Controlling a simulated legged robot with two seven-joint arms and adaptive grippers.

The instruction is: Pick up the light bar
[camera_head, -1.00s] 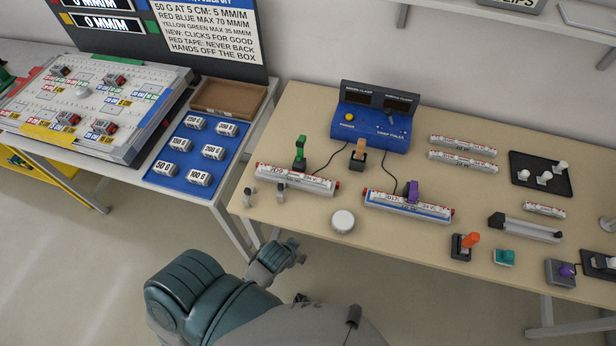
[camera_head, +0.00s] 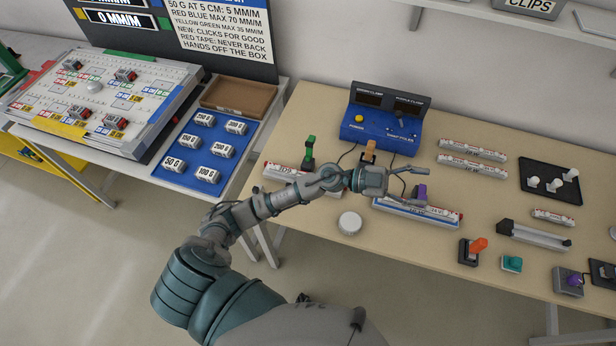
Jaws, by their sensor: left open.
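Several light bars lie on the beige table. One long light bar (camera_head: 430,213) with red ends and a blue base strip lies near the middle, with a purple clamp (camera_head: 420,194) on it. Another light bar (camera_head: 277,172) with a green clamp (camera_head: 309,147) lies to the left, partly hidden by my left arm. Two loose light bars (camera_head: 472,149) and (camera_head: 471,166) lie at the back right, and a short bar (camera_head: 553,217) lies further right. My left gripper (camera_head: 414,182) is open and empty, above the table just behind the middle bar, close to the purple clamp. My right gripper is not in view.
A blue meter box (camera_head: 381,127) stands at the back, with an orange-brown clamp (camera_head: 369,151) before it. A white round puck (camera_head: 350,223), an orange-handled switch (camera_head: 471,251) and a grey holder (camera_head: 534,235) stand nearby. A blue tray (camera_head: 190,174) of weights is left.

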